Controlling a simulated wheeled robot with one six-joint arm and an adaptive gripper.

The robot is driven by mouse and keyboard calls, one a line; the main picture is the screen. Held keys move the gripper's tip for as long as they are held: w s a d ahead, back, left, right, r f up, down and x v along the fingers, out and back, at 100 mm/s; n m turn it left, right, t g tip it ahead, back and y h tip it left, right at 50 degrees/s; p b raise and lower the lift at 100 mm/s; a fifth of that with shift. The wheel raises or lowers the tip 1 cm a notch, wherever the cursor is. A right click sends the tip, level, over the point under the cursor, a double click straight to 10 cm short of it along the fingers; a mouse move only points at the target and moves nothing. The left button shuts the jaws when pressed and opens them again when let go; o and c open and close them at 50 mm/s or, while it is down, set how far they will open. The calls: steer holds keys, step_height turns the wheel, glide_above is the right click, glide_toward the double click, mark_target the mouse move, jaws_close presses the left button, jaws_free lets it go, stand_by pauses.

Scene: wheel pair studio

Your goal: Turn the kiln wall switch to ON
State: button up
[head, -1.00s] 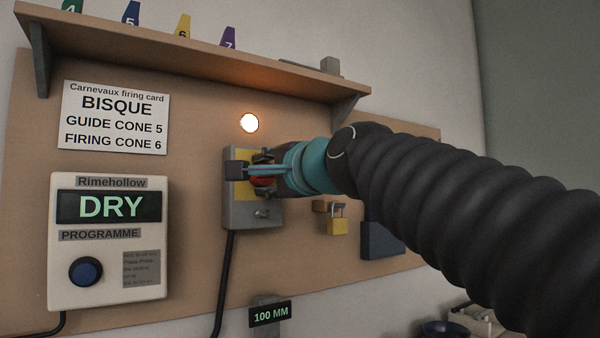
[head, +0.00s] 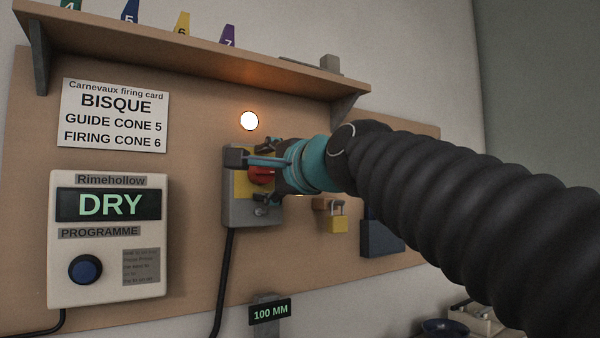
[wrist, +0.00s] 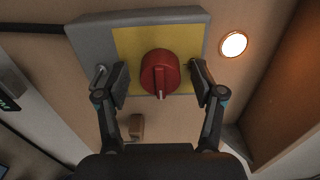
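The kiln wall switch is a grey box (head: 236,213) with a yellow plate (wrist: 185,44) and a red knob (head: 262,175). In the wrist view the knob (wrist: 160,72) has a white mark pointing to the bottom of the picture. No ON or OFF lettering is readable. My gripper (wrist: 160,80) is open, with one finger on each side of the knob and a visible gap to both. In the head view my gripper (head: 264,172) is at the front of the box and partly covers it.
A lit round lamp (head: 249,121) is above the switch. A shelf (head: 200,58) with numbered cones overhangs the board. A DRY programme panel (head: 108,285) is to the left, and a yellow padlock (head: 337,225) hangs to the right.

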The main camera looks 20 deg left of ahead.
steer(key=v, duration=1.2)
stand_by(0.9)
